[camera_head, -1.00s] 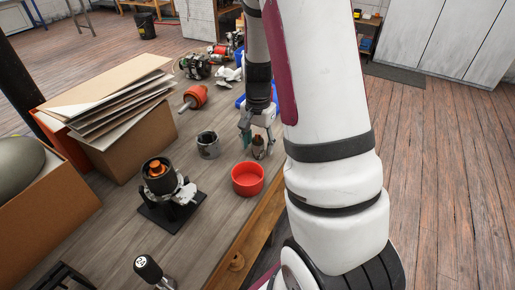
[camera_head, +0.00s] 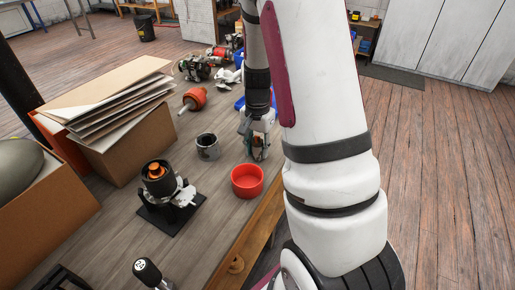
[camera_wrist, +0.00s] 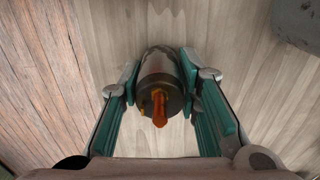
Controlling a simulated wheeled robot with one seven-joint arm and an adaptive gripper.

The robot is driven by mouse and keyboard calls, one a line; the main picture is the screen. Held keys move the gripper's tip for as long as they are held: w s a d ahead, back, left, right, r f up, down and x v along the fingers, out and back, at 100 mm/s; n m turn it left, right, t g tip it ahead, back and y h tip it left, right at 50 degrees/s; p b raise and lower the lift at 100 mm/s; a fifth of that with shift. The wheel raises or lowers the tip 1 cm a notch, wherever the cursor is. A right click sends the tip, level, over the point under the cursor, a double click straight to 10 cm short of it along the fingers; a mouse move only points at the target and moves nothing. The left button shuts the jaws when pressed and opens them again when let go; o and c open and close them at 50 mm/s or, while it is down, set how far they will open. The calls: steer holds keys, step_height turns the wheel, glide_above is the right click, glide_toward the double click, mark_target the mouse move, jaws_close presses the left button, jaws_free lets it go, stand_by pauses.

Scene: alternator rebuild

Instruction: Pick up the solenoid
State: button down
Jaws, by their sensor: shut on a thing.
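The solenoid (camera_wrist: 160,88) is a small dark metallic cylinder with an orange-copper terminal at its near end. In the wrist view it sits between the two teal-padded fingers of my gripper (camera_wrist: 157,76), which is shut on its sides. In the head view my gripper (camera_head: 257,146) is low over the workbench, just behind the red bowl. There the fingers hide most of the solenoid, and I cannot tell whether it touches the bench.
The red round bowl (camera_head: 247,181) is just in front of my gripper. A grey cylindrical part (camera_head: 208,147) stands to its left. A black fixture (camera_head: 172,215) with an assembly is nearer. An orange-red rotor-like part (camera_head: 194,98) lies farther back. The bench's right edge is close.

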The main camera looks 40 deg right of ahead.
mark_target(257, 137)
steer(key=shift+r, duration=0.7)
step_height(257, 137, up, 2)
steer(key=shift+r, duration=0.2)
steer(key=s+d+r, duration=0.1)
steer(key=s, duration=1.5)
steer(key=shift+p, duration=0.45)
steer(key=shift+d+r, duration=0.1)
